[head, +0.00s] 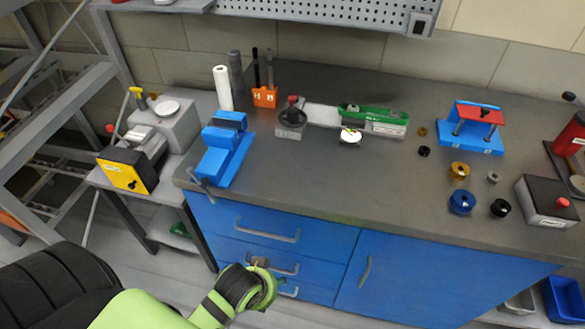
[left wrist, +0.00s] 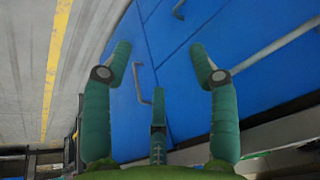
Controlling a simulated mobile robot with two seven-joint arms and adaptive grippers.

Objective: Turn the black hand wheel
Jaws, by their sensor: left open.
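A dark round wheel (head: 291,117), which looks like the black hand wheel, sits on a small grey box at the left end of a short tray conveyor (head: 322,115) on the bench. A red knob shows at its back edge. My left gripper (head: 262,282) is in front of the blue drawers, lower than the bench top and well apart from the wheel. In the left wrist view, my left gripper (left wrist: 160,58) has its fingers spread with nothing between them, facing blue cabinet fronts and handles. The wheel is not visible there. My right gripper is not in view.
A blue vise (head: 226,148) stands at the bench's left front corner, left of the wheel. A green-sided unit (head: 375,120) lies right of the conveyor. An orange tool holder (head: 265,96) stands behind. The bench's front middle is clear. Drawer handles (head: 268,229) stick out.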

